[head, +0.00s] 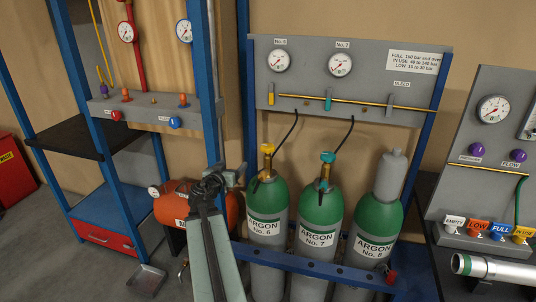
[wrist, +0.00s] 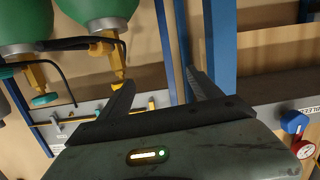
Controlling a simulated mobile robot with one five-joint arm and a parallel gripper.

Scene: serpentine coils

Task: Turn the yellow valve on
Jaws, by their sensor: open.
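Argon No. 6 cylinder (head: 265,222) stands upright with a yellow valve (head: 267,149) on its neck. In the wrist view, which looks inverted, this yellow valve (wrist: 117,86) hangs below a green cylinder shoulder, beside the left finger. A yellow lever (head: 271,92) also sits on the wall panel's pipe, under the No. 6 gauge. My gripper (head: 236,175) is left of cylinder No. 6's valve in the head view. In the wrist view my gripper (wrist: 160,77) has its dark fingers spread, with nothing held between them. I cannot tell whether the left finger touches the valve.
Argon No. 7 (head: 319,225) has a teal valve (head: 327,157); No. 8 (head: 376,217) is capped. A blue post (head: 207,80) stands left of the cylinders, near my gripper. A thin black hose (head: 287,140) rises from No. 6. An orange tank (head: 190,205) lies left.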

